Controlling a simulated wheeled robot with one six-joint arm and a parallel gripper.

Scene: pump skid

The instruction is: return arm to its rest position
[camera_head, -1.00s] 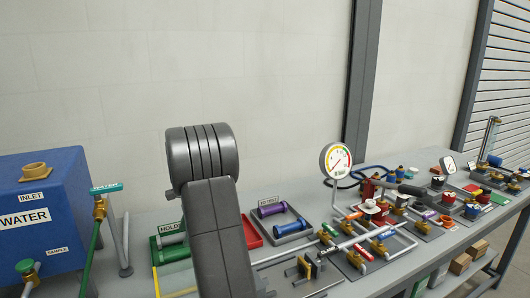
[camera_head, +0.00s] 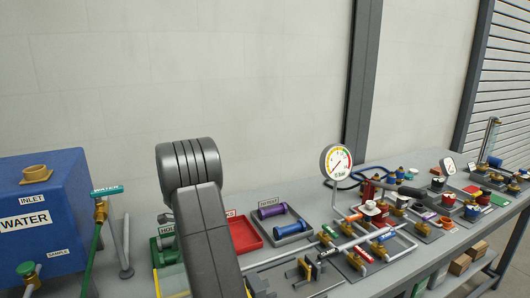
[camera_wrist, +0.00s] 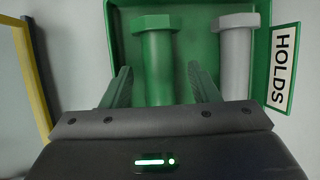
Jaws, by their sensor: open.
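My arm (camera_head: 205,225) rises in front of the bench in the head view, its elbow bent at the top. My gripper (camera_wrist: 160,75) shows in the wrist view with its two fingers apart. A green bolt (camera_wrist: 158,62) with a hex head lies between and beyond the fingers; I cannot tell whether they touch it. The fingers hold nothing that I can see. The bolt lies in a green tray (camera_wrist: 120,25) labelled HOLDS, beside a grey bolt (camera_wrist: 236,60). The tray (camera_head: 155,252) is partly hidden behind my arm in the head view.
A blue water tank (camera_head: 60,220) and a green-handled tap (camera_head: 101,205) stand at the left. A red tray (camera_head: 243,232) and a tray with purple and blue cylinders (camera_head: 290,230) lie right of my arm. A pressure gauge (camera_head: 336,160) stands over pipes and valves farther right.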

